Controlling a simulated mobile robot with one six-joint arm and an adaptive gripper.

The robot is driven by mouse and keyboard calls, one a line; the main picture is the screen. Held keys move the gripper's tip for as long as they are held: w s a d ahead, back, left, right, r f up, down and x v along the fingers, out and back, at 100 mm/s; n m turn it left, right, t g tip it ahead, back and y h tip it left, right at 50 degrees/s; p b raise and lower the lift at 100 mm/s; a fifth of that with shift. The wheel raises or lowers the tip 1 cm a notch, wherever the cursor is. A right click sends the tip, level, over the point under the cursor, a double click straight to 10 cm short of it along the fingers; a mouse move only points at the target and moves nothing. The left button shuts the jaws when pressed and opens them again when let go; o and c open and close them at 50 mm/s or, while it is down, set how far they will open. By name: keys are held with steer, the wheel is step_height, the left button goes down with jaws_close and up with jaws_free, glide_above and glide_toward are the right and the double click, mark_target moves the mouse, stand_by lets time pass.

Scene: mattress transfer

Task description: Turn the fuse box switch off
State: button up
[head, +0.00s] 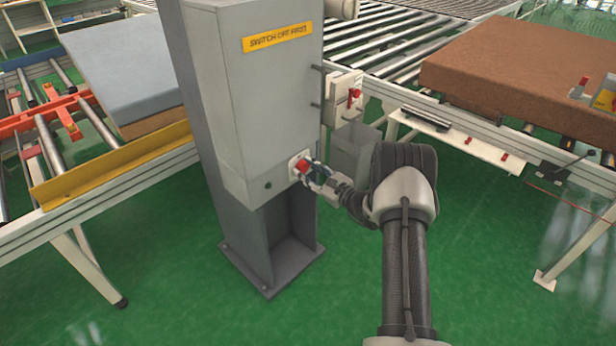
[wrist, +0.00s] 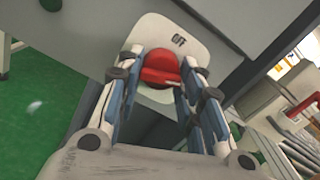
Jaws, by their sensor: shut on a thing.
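The fuse box switch is a red rotary knob (head: 301,165) on a pale plate, low on the side of a grey cabinet (head: 250,100). In the wrist view the red knob (wrist: 160,70) sits on its light plate (wrist: 190,40) between my fingers. My gripper (head: 312,171) reaches the knob from the right in the head view. It also shows in the wrist view (wrist: 160,85), with a finger on each side of the knob, shut on it. The fingers hide parts of the plate and of the knob's sides.
A second box with a red switch (head: 354,93) stands behind the cabinet. A brown mattress (head: 500,65) lies at right, a grey-topped one (head: 120,60) at left. The green floor (head: 340,290) in front is clear.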

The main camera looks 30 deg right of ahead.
steer(key=n+b, duration=0.3)
steer(key=shift+f+n, duration=0.15)
steer(key=shift+n, duration=0.25)
steer(key=shift+r+n+b, duration=0.15)
steer(key=shift+n+b, duration=0.4)
steer(key=shift+n, duration=1.95)
steer(key=shift+r+n+b, duration=0.1)
steer(key=shift+n+b, duration=0.45)
steer(key=shift+n, duration=1.95)
steer(key=o, duration=1.1)
steer(key=shift+c, duration=0.2)
steer(key=v, duration=1.2)
